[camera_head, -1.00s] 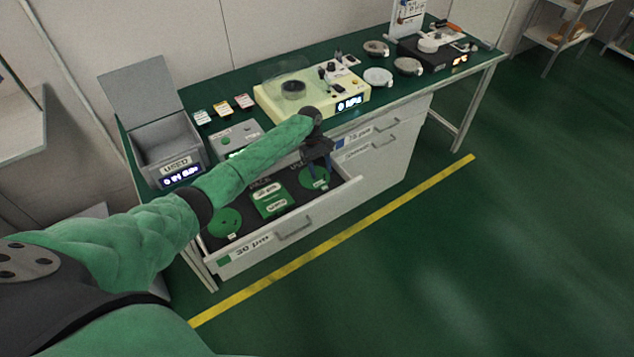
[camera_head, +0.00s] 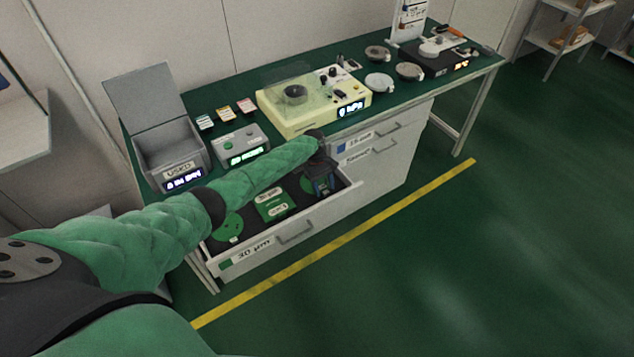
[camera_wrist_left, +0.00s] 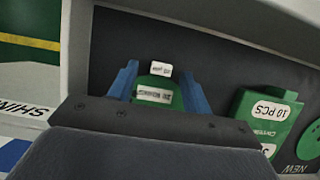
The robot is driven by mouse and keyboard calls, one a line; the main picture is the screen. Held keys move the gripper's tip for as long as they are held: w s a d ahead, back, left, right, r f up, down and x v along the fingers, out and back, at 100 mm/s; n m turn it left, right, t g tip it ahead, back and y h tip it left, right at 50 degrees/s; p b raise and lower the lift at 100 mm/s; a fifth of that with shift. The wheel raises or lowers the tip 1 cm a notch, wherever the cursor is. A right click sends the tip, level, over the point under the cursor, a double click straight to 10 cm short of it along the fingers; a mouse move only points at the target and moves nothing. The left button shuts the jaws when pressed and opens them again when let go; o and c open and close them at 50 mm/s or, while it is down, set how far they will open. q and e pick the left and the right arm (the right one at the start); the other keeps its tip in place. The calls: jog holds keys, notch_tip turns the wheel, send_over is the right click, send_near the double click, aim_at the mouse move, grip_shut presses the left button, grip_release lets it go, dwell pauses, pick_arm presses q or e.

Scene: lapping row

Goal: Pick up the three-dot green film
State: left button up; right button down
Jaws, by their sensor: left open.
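My left gripper (camera_head: 322,188) is open inside the open drawer, at its right end. In the left wrist view its blue fingers (camera_wrist_left: 160,80) stand on either side of a green film (camera_wrist_left: 158,93) with white labels. The film lies in the drawer and is mostly covered by the gripper in the head view. Another round green film (camera_head: 227,227) lies at the drawer's left end; small dark dots show on it, too small to count. It also shows at the left wrist view's right edge (camera_wrist_left: 312,143). My right gripper is not in view.
A green box (camera_head: 272,205) marked 10 PCS lies between the films. The drawer front (camera_head: 265,255), marked 30 µm, and its walls surround the gripper. Above are the bench top (camera_head: 232,95), a grey USED bin (camera_head: 172,150) and a cream machine (camera_head: 300,118). Green floor is free in front.

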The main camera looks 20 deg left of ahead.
pick_arm(q)
jog(key=shift+f, duration=0.25)
jog(key=c, duration=1.1)
jog(key=shift+o, duration=0.2)
jog(key=shift+r, duration=0.1)
